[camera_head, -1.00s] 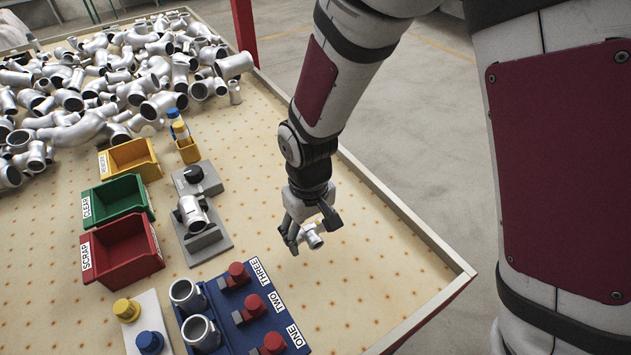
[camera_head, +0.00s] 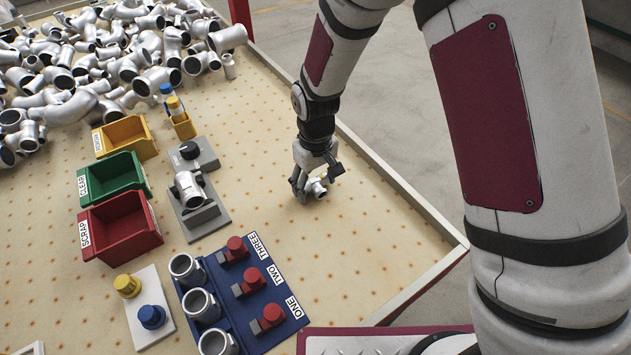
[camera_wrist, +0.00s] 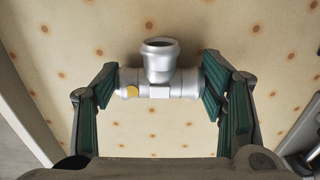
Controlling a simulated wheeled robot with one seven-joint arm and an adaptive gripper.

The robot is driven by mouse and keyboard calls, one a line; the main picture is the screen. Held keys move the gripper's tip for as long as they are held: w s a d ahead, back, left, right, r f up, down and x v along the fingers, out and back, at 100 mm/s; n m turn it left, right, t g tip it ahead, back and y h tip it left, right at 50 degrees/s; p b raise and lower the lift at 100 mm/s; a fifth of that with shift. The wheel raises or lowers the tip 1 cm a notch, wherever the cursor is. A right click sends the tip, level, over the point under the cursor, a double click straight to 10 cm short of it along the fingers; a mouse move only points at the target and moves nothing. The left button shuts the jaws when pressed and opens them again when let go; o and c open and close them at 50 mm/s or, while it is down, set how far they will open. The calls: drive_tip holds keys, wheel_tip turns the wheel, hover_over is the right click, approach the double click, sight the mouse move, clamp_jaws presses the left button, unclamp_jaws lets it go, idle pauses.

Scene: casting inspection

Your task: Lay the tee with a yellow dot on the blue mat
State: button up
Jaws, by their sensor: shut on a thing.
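A silver tee (camera_wrist: 158,62) with a yellow dot (camera_wrist: 132,92) on its left end is in my gripper (camera_wrist: 158,85) in the wrist view. The fingers press on both ends of its straight run, and its branch points up in the picture. In the head view my gripper (camera_head: 315,186) holds the tee (camera_head: 318,188) over bare perforated tabletop, right of the grey fixture. The gap to the tabletop is hard to judge. A blue board (camera_head: 236,312) with ONE, TWO and THREE labels lies nearer; I cannot tell whether it is the blue mat. No other blue mat shows.
Red (camera_head: 122,255), green (camera_head: 80,187) and yellow (camera_head: 153,151) bins stand left. A grey fixture (camera_head: 205,222) holds a silver fitting. Many silver fittings pile up at the far left. A white plate (camera_head: 160,335) carries yellow and blue knobs. The tabletop around my gripper is clear.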

sight(316, 183)
drive_tip(key=o, duration=1.4)
drive_tip(key=shift+f, duration=0.1)
drive_tip(key=shift+o, duration=0.2)
wheel_tip(316, 183, up, 12)
drive_tip(key=shift+r, duration=0.2)
